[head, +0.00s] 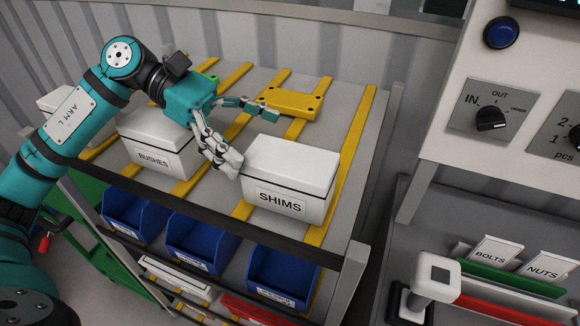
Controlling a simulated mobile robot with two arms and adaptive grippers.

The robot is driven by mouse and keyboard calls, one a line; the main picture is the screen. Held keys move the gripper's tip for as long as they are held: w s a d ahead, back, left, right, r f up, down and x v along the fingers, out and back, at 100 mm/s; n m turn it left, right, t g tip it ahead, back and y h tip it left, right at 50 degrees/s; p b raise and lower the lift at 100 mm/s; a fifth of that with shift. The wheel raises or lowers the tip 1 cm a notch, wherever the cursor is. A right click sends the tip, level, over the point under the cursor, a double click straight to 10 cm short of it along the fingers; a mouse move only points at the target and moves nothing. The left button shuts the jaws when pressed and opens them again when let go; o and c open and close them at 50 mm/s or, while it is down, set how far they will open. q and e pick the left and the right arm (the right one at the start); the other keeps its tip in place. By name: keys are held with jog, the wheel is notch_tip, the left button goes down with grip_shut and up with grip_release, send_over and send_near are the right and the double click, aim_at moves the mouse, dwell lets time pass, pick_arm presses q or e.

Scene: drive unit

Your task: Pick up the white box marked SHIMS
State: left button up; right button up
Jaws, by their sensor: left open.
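The white box marked SHIMS (290,178) stands upright on the shelf top, its label facing the front. My left gripper (252,136) is open above the shelf, just left of and behind the box. Its near finger (222,155) comes down by the box's left side; I cannot tell whether it touches. Its far finger (250,104) reaches over toward a yellow bracket behind the box. Nothing is between the fingers. My right gripper is not in view.
A white box marked BUSHES (155,155) stands to the left, with another white box behind it. The yellow bracket (292,98) lies behind the SHIMS box. Blue bins (200,245) sit below the front edge. A control panel (510,120) with knobs is at the right.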

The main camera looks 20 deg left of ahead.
aim_at(282, 155)
pick_arm(q)
jog(key=shift+s+d, duration=0.1)
jog(key=shift+d, duration=0.1)
jog(key=p+x, duration=0.3)
jog(key=x, duration=0.1)
jog(key=shift+s+d+r+p, duration=0.2)
jog(key=shift+s+r+p, duration=0.1)
jog(key=shift+s, duration=0.05)
jog(key=shift+d+f, duration=0.3)
jog(key=shift+d, duration=0.15)
jog(key=shift+a, duration=0.1)
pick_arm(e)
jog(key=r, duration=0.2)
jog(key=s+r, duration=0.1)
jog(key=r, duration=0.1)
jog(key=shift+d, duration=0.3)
pick_arm(q)
jog(key=shift+c, duration=1.1)
jog(key=c, duration=1.4)
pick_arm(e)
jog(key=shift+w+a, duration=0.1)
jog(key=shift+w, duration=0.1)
